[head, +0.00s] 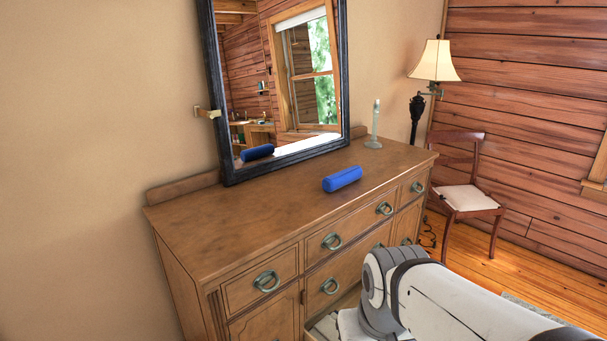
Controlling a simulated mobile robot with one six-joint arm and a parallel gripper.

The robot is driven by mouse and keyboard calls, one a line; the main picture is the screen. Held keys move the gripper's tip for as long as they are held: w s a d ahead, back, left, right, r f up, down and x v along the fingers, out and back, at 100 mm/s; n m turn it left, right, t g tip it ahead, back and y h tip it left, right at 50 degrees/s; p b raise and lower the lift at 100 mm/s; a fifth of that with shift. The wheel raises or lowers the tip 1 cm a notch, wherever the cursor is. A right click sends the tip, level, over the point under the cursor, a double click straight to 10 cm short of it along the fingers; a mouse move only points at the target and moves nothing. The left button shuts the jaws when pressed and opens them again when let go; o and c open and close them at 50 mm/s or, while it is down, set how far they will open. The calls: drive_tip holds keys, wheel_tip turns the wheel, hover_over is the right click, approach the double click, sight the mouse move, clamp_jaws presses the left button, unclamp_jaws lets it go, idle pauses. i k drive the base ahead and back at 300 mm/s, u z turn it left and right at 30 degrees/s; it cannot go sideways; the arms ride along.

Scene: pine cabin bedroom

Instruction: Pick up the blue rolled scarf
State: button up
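The blue rolled scarf (342,179) is a short blue cylinder. It lies on its side on top of the wooden dresser (240,217), near the middle of the dresser top and in front of the mirror. Nothing touches or covers it. Its dark blue reflection shows low in the mirror. My white and grey arm shows at the lower right, in front of the dresser and apart from the scarf. My gripper is not visible in this view.
A dark-framed mirror (345,80) stands at the back of the dresser top. A pale candlestick (374,128) stands behind and right of the scarf. A lamp (436,62) and a wooden chair (470,198) are beyond the dresser's right end. The dresser top left of the scarf is clear.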

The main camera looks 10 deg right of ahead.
sight(331, 183)
drive_tip(key=z, duration=0.05)
drive_tip(key=i, duration=1)
drive_tip(key=z, duration=0.65)
